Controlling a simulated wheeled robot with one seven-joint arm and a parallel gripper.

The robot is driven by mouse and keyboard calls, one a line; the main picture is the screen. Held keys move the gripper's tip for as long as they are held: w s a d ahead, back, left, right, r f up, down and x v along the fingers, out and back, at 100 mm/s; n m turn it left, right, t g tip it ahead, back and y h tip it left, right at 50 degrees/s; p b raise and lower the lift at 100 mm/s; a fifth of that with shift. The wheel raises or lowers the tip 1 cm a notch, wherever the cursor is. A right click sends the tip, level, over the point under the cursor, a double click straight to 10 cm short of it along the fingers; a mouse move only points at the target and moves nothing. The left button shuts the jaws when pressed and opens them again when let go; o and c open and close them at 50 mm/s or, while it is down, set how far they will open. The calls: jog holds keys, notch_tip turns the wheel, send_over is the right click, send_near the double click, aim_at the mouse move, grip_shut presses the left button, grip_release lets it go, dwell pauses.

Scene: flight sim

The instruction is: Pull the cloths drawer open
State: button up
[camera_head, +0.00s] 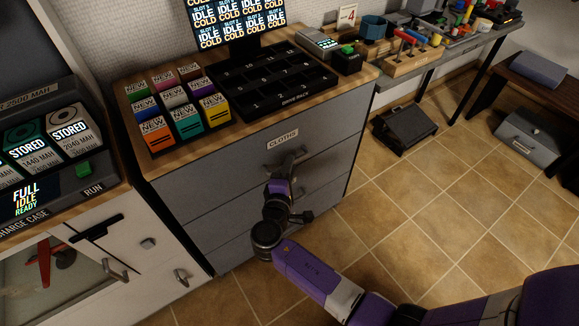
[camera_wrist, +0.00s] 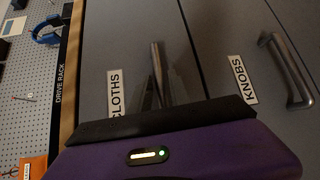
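The cloths drawer (camera_head: 232,158) is the top drawer of a grey cabinet, marked by a white CLOTHS label (camera_head: 282,139). Its front looks flush with the cabinet. In the wrist view the CLOTHS label (camera_wrist: 114,93) stands left of a metal bar handle (camera_wrist: 158,62). My gripper (camera_head: 285,171) is at this handle, pointing at the drawer front. In the wrist view the dark fingers (camera_wrist: 160,92) lie around the handle's lower part. I cannot tell whether they are clamped on it. The purple gripper body hides part of the drawer front.
A lower drawer with a KNOBS label (camera_wrist: 251,80) has its own handle (camera_wrist: 287,70). Coloured boxes (camera_head: 180,105) and a black drive rack (camera_head: 275,85) stand on the cabinet top. A white charging cabinet (camera_head: 140,260) stands at left. Tiled floor (camera_head: 420,210) is clear at right.

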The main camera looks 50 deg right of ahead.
grip_shut()
dwell(1.2)
